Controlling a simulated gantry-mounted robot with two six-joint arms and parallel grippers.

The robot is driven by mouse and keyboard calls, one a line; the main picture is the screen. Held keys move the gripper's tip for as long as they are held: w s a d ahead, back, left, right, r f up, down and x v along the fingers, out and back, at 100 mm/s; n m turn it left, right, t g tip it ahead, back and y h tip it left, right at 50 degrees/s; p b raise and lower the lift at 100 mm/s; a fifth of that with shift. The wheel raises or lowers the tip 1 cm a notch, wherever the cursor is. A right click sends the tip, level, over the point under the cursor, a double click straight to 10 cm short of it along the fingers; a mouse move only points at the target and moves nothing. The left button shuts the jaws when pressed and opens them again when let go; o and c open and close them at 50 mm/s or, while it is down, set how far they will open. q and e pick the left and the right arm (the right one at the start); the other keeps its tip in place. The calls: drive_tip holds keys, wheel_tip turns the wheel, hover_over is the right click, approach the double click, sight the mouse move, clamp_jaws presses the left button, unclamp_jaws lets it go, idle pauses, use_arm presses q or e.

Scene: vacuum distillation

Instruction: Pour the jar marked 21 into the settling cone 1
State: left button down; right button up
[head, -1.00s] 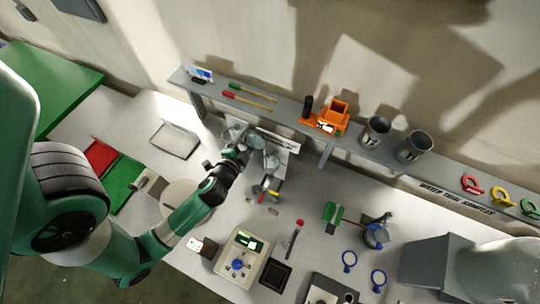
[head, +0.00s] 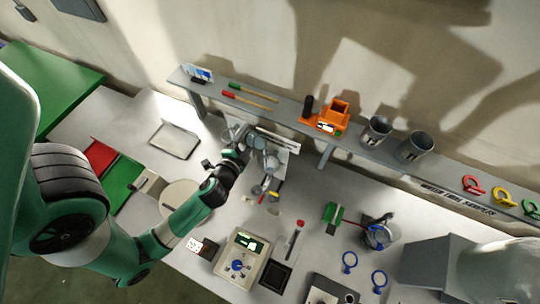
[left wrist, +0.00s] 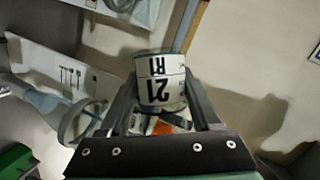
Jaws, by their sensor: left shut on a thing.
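The jar marked 21 (left wrist: 160,82) is between the fingers of my left gripper (left wrist: 160,100) in the left wrist view. Its label reads 21 and R1, upside down in that view. In the head view my left gripper (head: 246,143) holds it above the bench near the shelf, by the cone stand. A clear cone-shaped vessel with a round rim (left wrist: 82,122) shows left of the jar in the left wrist view. Clear cones (head: 271,163) crowd by the gripper in the head view; I cannot tell which is settling cone 1. My right gripper is not in view.
A grey shelf (head: 290,118) runs along the wall, with two grey cups (head: 376,131) and an orange device (head: 333,114) on it. A beige instrument (head: 241,259) and a black tray (head: 275,276) are on the bench. A hot-plate-like round disc (head: 180,200) lies beside my arm.

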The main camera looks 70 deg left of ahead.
sight(250, 138)
use_arm(q)
drive_tip(key=shift+r+m+y+b, duration=0.3)
drive_tip(key=shift+r+m, duration=0.15)
drive_tip(key=shift+m, duration=0.15)
idle(1.2)
drive_tip(key=shift+w+d+r+m+y+b, duration=0.3)
drive_tip(key=shift+w+d+r+m+b, duration=0.2)
drive_tip(key=shift+m, duration=0.2)
idle(1.3)
drive_tip(key=shift+d+f+m+y+b, duration=0.15)
drive_tip(key=shift+f+m+y+b, duration=0.1)
drive_tip(key=shift+m+y+b, duration=0.4)
idle(1.1)
drive_tip(key=shift+r, duration=0.1)
idle(0.3)
